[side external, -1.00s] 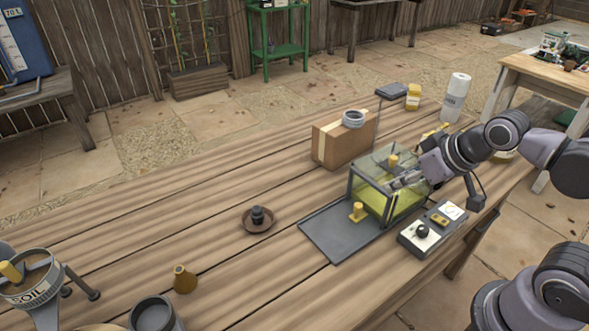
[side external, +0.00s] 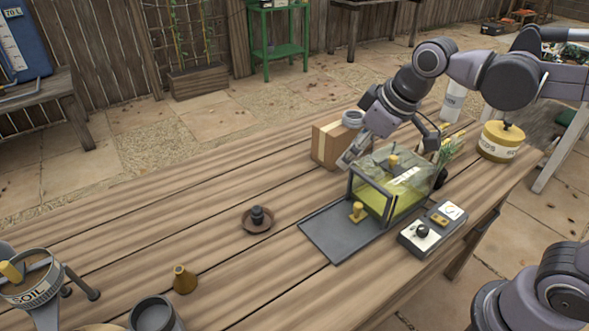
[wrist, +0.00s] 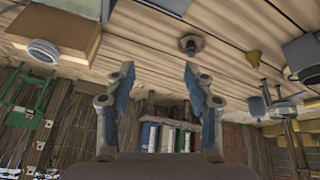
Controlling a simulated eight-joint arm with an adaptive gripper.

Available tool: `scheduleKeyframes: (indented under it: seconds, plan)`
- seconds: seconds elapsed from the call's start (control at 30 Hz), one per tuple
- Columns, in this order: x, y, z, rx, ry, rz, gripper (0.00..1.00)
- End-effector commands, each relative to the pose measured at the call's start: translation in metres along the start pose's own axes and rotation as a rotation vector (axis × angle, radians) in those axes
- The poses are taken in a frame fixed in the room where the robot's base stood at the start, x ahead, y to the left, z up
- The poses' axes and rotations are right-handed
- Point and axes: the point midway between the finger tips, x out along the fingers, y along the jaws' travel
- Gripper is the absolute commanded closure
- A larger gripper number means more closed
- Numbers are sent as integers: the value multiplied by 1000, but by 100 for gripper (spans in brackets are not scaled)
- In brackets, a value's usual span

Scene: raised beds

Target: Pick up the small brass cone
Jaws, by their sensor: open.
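The small brass cone (side external: 184,280) stands upright on the wooden table near the front left in the side view. It also shows at the upper right of the wrist view (wrist: 254,58), which looks upside down. My gripper (side external: 347,161) is above the table, beside the cardboard box and the glass case, well to the right of the cone. In the wrist view my gripper (wrist: 159,75) has its two fingers spread with nothing between them. The fingertips are small and partly unclear in the side view.
A glass case (side external: 352,185) stands by a dark tray (side external: 325,240) and a control box (side external: 410,240). A cardboard box (side external: 325,145) is behind. A brown dish (side external: 257,228) with a dark knob lies between my gripper and the cone. A grey pot (side external: 152,312) stands near the cone.

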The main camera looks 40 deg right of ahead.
Motion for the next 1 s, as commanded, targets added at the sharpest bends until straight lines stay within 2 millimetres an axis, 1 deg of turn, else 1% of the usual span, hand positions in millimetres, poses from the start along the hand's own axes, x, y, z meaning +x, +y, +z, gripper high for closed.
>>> scheduleKeyframes:
  seconds: [0.03,0.2,0.37,0.5,0.67,0.8,0.87,0.9,1.0]
  plan:
    - [2,-7,-18,-50,-16,-16,46]
    - [13,-33,-65,-220,-71,-66,46]
    - [29,-65,-104,-380,-119,-114,46]
    - [48,-98,-134,-521,-160,-156,46]
    - [73,-142,-159,-683,-204,-206,46]
    - [97,-184,-174,-826,-240,-249,46]
    - [108,-203,-177,-887,-255,-269,46]
    - [116,-216,-178,-929,-266,-282,46]
    - [133,-247,-179,-1026,-290,-313,46]
